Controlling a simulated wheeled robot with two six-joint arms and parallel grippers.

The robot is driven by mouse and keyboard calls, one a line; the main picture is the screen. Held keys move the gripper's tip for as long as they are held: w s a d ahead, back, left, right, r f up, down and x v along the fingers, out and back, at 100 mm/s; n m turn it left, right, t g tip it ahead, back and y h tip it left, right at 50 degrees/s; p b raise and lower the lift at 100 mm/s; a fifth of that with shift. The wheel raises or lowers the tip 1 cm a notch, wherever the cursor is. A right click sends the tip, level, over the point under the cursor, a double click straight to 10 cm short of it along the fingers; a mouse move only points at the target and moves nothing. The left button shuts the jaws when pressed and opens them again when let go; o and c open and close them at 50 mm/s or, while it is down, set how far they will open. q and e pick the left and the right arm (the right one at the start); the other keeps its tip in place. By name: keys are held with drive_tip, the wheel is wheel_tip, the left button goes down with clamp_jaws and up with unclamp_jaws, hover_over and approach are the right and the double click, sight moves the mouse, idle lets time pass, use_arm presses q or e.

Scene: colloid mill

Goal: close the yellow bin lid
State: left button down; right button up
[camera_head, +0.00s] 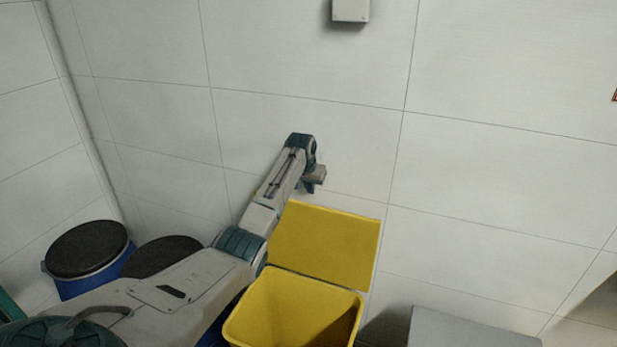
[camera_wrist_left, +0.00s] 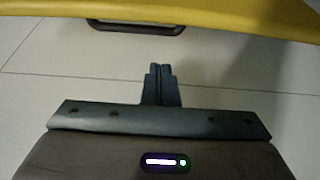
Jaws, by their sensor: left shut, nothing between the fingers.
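The yellow bin (camera_head: 262,308) stands open at the lower middle of the head view, with part of its inside showing. Its yellow lid (camera_head: 325,245) is raised nearly upright at the bin's back edge, near the wall. My left arm reaches past the lid's left side. My left gripper (camera_head: 311,187) is just above and behind the lid's top edge, seemingly apart from it. In the left wrist view, the shut, empty fingers (camera_wrist_left: 160,70) point toward the yellow lid (camera_wrist_left: 200,17), which crosses the top of the picture. My right gripper is not in view.
Two blue drums with black tops, one at the far left (camera_head: 87,249) and one partly behind my arm (camera_head: 160,256), stand left of the bin. A grey box (camera_head: 465,332) is at lower right. The tiled wall (camera_head: 500,190) is close behind the lid.

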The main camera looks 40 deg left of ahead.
use_arm(q)
drive_tip(key=shift+f+p, duration=0.3)
drive_tip(key=shift+f, duration=0.3)
drive_tip(key=s+p, duration=0.1)
drive_tip(key=s+d+p, duration=0.1)
drive_tip(key=s, duration=0.1)
drive_tip(key=shift+s+f, duration=0.1)
drive_tip(key=shift+s, duration=0.2)
